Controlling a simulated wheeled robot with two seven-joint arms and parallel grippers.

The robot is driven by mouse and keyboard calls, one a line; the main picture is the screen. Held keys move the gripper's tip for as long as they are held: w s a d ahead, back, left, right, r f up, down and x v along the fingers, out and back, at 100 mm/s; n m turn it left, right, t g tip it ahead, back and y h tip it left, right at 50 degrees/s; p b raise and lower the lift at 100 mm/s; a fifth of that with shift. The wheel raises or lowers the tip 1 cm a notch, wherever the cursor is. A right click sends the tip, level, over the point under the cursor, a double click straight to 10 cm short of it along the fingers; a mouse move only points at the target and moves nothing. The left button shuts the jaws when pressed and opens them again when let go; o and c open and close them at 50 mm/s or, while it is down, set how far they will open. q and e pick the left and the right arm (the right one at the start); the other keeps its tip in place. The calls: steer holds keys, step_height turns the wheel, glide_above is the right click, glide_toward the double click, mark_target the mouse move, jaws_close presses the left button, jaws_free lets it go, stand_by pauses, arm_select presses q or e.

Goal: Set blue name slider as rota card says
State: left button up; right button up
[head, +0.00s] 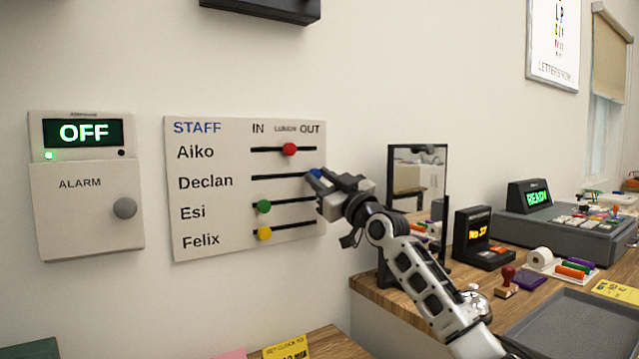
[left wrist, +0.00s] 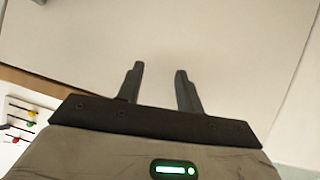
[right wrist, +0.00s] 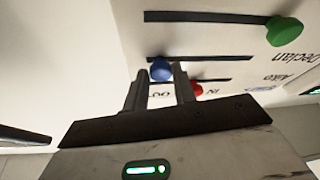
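The white staff board (head: 215,225) on the wall has rows Aiko, Declan, Esi and Felix, with columns IN, LUNCH and OUT. The blue slider (head: 315,173) is at the OUT end of Declan's slot. It also shows in the right wrist view (right wrist: 161,71). My right gripper (head: 320,190) is at the blue slider; its two fingertips stand close on either side of it and look closed on it. My left gripper (left wrist: 160,70) is open and empty, facing bare wall. I cannot identify the rota card; a yellow card (head: 288,348) at the bottom edge is cut off.
The red slider (head: 290,149) is under LUNCH; the green slider (head: 264,206) and yellow slider (head: 265,233) are near IN. An alarm box (head: 85,220) reading OFF hangs left of the board. A mirror (head: 405,155) and cluttered counter (head: 385,298) stand right.

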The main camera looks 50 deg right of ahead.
steer(key=o, duration=0.3)
steer(key=shift+s+d, duration=0.1)
steer(key=shift+d, duration=0.15)
steer(key=shift+a, duration=0.1)
steer(key=shift+s+f, duration=0.1)
steer(key=shift+f, duration=0.05)
arm_select(q)
steer(key=f+b, duration=0.1)
steer(key=b, duration=0.1)
steer(key=f+b, duration=0.1)
steer(key=b, duration=0.1)
steer(key=shift+s+d+f+b, duration=0.15)
steer(key=shift+d+f+b, duration=0.1)
steer(key=shift+b, duration=0.15)
arm_select(e)
steer(key=v, duration=1.5)
steer(key=shift+s, duration=0.35)
arm_select(q)
steer(key=shift+w+r, duration=0.15)
steer(key=shift+w, duration=0.1)
